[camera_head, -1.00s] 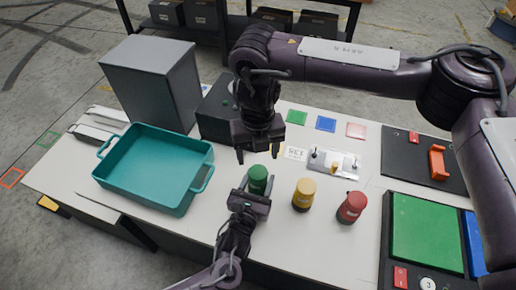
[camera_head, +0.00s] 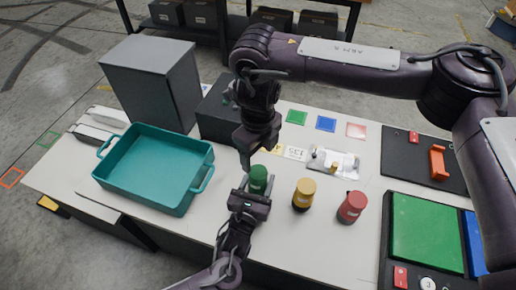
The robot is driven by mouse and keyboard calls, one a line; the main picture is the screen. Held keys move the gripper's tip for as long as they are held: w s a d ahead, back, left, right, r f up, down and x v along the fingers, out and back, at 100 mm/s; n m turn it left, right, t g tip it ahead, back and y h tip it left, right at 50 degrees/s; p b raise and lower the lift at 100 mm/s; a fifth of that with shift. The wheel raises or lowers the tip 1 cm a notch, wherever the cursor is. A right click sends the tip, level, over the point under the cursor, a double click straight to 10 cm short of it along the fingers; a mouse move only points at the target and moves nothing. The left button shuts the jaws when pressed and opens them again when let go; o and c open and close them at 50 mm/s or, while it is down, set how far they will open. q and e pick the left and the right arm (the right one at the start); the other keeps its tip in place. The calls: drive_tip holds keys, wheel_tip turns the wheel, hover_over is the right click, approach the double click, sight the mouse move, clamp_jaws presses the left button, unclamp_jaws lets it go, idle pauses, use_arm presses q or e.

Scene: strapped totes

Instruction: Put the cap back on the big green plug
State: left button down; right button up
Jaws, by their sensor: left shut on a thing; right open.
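The big green plug (camera_head: 258,180) stands upright near the front of the white table. My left gripper (camera_head: 257,188) is shut around its lower part from the front. My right gripper (camera_head: 249,162) is open, pointing down just behind and above the plug. One of its fingers shows beside the plug's top; the other is hard to make out. I cannot pick out a separate cap for the green plug, and I cannot tell whether anything lies between the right fingers.
A yellow plug (camera_head: 304,195) and a red plug (camera_head: 352,207) stand to the right. A teal tote (camera_head: 165,197) is on the left. A metal plate (camera_head: 345,173) with small parts lies behind the yellow plug. Dark boards with coloured panels fill the right side.

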sight(258, 172)
wheel_tip(258, 172, down, 7)
idle(0.4)
